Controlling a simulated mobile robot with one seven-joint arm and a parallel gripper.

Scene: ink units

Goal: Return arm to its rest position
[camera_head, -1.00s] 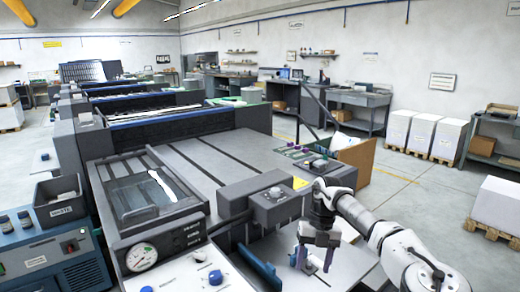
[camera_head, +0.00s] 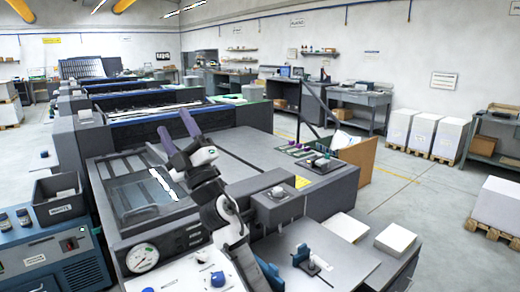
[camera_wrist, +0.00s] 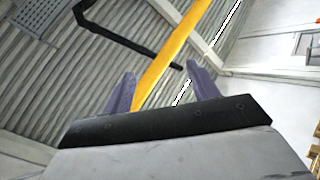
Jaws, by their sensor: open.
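My arm rises from the lower middle of the head view, bent, with white and dark links.
The grey press (camera_head: 262,165) fills the middle. A dark bin (camera_head: 58,198) marked as waste and a gauge (camera_head: 142,257) are at left. Open floor lies at right.

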